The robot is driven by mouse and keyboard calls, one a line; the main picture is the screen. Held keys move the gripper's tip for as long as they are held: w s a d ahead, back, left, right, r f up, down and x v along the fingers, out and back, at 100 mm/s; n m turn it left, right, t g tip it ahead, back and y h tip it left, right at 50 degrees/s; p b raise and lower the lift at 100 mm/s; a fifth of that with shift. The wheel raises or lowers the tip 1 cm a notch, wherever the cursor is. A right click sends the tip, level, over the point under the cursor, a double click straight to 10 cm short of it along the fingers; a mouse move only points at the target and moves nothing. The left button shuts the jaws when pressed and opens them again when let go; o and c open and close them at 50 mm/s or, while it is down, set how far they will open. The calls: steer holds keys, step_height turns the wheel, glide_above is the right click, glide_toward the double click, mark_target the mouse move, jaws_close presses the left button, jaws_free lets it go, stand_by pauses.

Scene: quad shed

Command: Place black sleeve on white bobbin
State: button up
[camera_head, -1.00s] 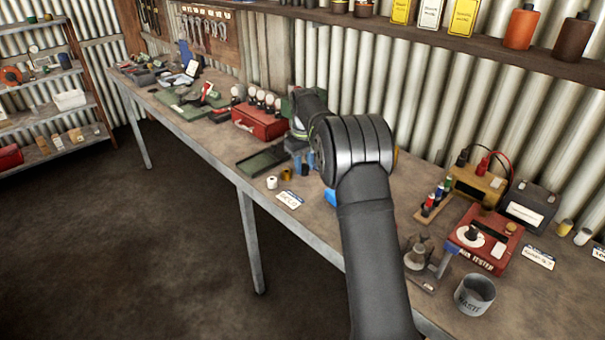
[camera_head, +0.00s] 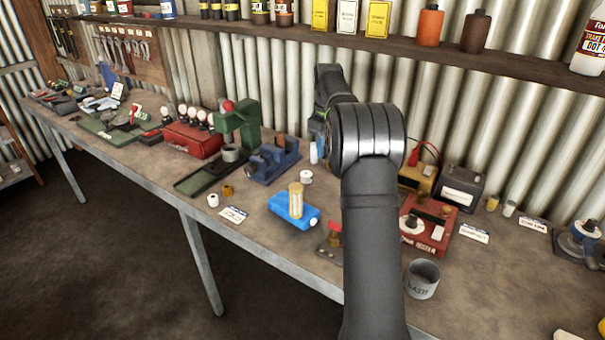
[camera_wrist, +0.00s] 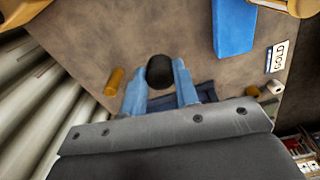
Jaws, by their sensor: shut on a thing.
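My gripper (camera_wrist: 160,90) has blue fingers, which are shut on the black sleeve (camera_wrist: 160,71) in the wrist view. In the head view its fingers (camera_head: 317,150) are mostly hidden behind my arm, and the sleeve cannot be made out. A small white bobbin-like piece (camera_head: 213,200) stands near the bench front beside a brass piece (camera_head: 227,190); it also shows at the right of the wrist view (camera_wrist: 274,87). Another white round piece (camera_head: 306,177) stands just below the fingers in the head view. I cannot tell which is the task's bobbin.
A blue block (camera_head: 293,210) carries an upright pale gold cylinder. A dark blue fixture (camera_head: 273,160), a green press (camera_head: 240,130) and a red box (camera_head: 192,140) stand to the left. A red tester (camera_head: 430,228) and a waste can (camera_head: 422,279) stand right of my arm.

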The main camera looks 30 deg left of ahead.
steer(key=w+d, duration=0.3)
glide_above(307, 174)
step_height(307, 174, down, 6)
steer(key=shift+w+a, duration=0.1)
steer(key=shift+f, duration=2)
steer(key=shift+f, duration=0.1)
steer(key=o, duration=0.9)
steer(key=shift+o, duration=0.2)
step_height(307, 174, up, 12)
